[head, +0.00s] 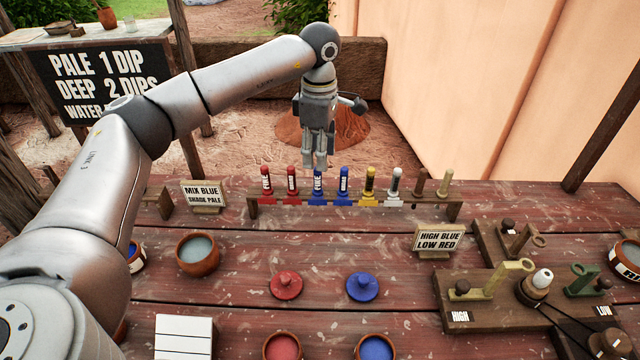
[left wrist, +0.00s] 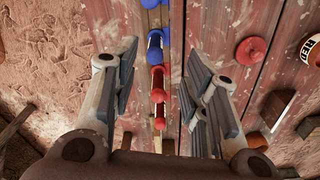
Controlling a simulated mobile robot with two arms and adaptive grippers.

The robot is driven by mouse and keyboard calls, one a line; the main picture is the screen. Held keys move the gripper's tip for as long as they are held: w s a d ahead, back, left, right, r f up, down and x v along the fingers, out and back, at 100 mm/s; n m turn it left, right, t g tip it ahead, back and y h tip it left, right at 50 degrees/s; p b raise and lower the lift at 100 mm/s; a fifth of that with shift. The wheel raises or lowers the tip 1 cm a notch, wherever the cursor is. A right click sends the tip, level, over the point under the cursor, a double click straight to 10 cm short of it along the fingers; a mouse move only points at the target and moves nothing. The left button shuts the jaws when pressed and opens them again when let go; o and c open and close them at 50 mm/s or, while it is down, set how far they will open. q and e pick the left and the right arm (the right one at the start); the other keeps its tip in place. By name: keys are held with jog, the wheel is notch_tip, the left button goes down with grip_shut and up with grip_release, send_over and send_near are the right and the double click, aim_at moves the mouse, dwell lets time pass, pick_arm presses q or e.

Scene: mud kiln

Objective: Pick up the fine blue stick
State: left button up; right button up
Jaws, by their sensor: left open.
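The fine blue stick (head: 318,183) stands upright in a wooden rack (head: 452,212), with pale lettering that appears to read FINE. A second blue stick (head: 343,182) stands just right of it, and two red sticks stand to its left. My left gripper (head: 318,162) points down above the rack at the fine blue stick, its tips overlapping the stick's top in the head view. In the left wrist view, the open fingers (left wrist: 165,85) are on either side of the row, with a red stick (left wrist: 157,78) between them and the fine blue stick (left wrist: 155,45) just beyond. My right gripper is not in view.
Yellow (head: 369,183) and white (head: 394,183) sticks stand further right in the rack. Signs (head: 203,196) (head: 438,241), a water bowl (head: 198,254), red (head: 286,286) and blue (head: 362,286) lids and a wooden lever device (head: 480,312) are on the table.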

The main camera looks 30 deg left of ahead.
aim_at(318, 191)
pick_arm(q)
notch_tip(318, 191, down, 3)
jog(key=shift+f+b, duration=0.1)
jog(key=shift+b, duration=0.65)
jog(key=shift+w+f, duration=0.15)
jog(key=shift+f, duration=0.2)
jog(key=shift+a+f+b, duration=0.1)
jog(key=shift+f+b, duration=0.15)
jog(key=shift+b, duration=0.15)
jog(key=f+b, duration=0.1)
jog(key=f, duration=0.1)
jog(key=f+b, duration=0.2)
jog(key=shift+w+a+f, duration=0.1)
jog(key=shift+a+f, duration=0.1)
jog(key=shift+r, duration=0.1)
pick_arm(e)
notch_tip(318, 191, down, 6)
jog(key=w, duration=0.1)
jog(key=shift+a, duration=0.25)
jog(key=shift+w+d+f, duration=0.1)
pick_arm(q)
jog(key=shift+c, duration=0.7)
grip_shut()
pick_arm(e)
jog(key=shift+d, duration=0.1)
